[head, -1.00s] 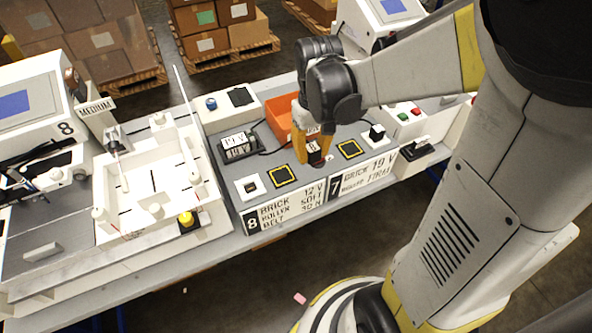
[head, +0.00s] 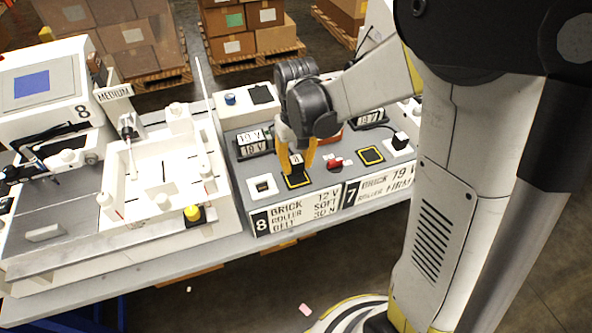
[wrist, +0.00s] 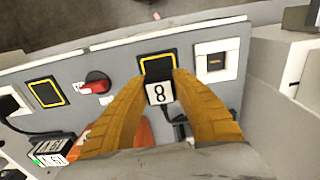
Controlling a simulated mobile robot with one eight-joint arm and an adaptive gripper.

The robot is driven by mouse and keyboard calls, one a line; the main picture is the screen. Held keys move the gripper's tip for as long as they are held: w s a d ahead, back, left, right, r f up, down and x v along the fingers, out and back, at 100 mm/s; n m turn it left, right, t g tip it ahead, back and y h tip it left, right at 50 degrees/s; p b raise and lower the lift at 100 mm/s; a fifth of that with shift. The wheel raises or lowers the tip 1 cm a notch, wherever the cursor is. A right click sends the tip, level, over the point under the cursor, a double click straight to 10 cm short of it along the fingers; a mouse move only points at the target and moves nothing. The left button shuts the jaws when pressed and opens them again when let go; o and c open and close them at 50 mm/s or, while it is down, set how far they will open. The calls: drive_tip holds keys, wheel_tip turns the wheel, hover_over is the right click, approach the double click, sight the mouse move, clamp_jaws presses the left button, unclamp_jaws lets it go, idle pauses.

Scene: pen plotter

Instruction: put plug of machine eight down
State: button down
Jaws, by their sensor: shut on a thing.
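My gripper (head: 298,168) is shut on a black plug with a white label reading 8, and the plug (wrist: 160,91) shows between the yellow fingers in the wrist view. The plug is at the yellow-outlined black pad (head: 299,182) on the machine eight side of the grey panel. In the wrist view this pad (wrist: 157,63) lies just beyond the plug, partly covered by it. I cannot tell whether the plug touches the pad. The white socket (head: 262,187) of machine eight is beside the pad, with no plug in it; it also shows in the wrist view (wrist: 215,62).
A red switch (head: 335,163) stands right of the pad, near a second yellow-outlined pad (head: 371,155). A black plug sits in machine seven's socket (head: 399,143). The white machine frame (head: 165,185) is farther left.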

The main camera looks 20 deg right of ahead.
drive_tip(key=shift+f, duration=1.15)
drive_tip(key=shift+b, duration=0.35)
drive_tip(key=shift+f, duration=0.25)
drive_tip(key=c, duration=1.2)
unclamp_jaws()
drive_tip(key=shift+o, duration=0.2)
drive_tip(key=shift+r, duration=0.2)
